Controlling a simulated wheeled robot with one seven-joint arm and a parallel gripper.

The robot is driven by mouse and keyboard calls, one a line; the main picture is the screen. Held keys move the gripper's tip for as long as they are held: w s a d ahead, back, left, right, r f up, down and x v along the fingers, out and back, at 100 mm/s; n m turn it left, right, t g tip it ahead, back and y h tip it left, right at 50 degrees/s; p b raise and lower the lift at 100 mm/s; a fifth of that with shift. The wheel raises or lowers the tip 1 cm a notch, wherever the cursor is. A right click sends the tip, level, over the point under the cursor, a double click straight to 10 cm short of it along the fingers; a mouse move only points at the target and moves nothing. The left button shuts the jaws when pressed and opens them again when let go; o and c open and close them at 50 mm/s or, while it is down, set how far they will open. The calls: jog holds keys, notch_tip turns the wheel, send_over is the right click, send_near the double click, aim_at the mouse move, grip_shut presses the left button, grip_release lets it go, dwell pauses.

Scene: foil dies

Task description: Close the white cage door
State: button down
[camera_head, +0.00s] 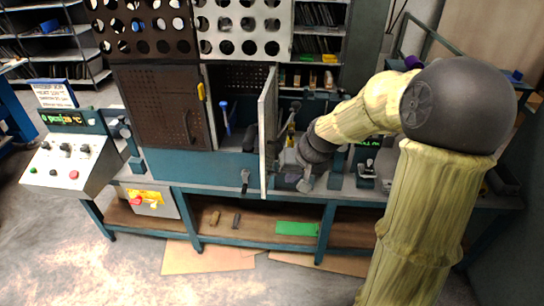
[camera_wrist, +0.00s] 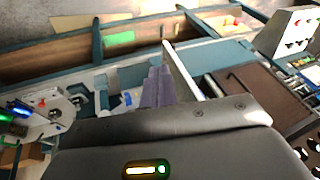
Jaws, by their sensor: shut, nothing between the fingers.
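The white cage door (camera_head: 267,135) stands open, swung out from the cage toward the head camera and seen nearly edge-on. In the wrist view the white door (camera_wrist: 180,68) is a thin pale strip beside the fingers. My gripper (camera_head: 304,184) is low and to the right of the door in the head view. In the wrist view my gripper (camera_wrist: 158,88) shows its grey fingers together, close to the door's edge. I cannot tell whether they touch it. The cage opening (camera_head: 242,100) is partly hidden by the door.
A control box (camera_head: 68,160) stands at the left. A green sheet (camera_head: 296,228) lies on the lower shelf. Several small tools and fixtures crowd the bench around my gripper.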

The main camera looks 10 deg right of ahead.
jog(key=w+d+r+m+t+y, duration=0.1)
jog(key=w+d+r, duration=0.3)
jog(key=w, duration=0.2)
jog(key=shift+r+t, duration=0.25)
jog(key=shift+t, duration=0.15)
jog(key=shift+a+f, duration=0.1)
jog(key=p, duration=0.3)
send_near(265, 162)
notch_tip(265, 162, down, 3)
jog(key=d, duration=0.3)
jog(key=a+p, duration=0.1)
jog(key=w+a, duration=0.1)
jog(key=w+a+f+p, duration=0.1)
jog(key=a, duration=0.1)
jog(key=shift+w+a+p, duration=0.1)
jog(key=shift+p, duration=0.2)
jog(key=shift+a, duration=0.1)
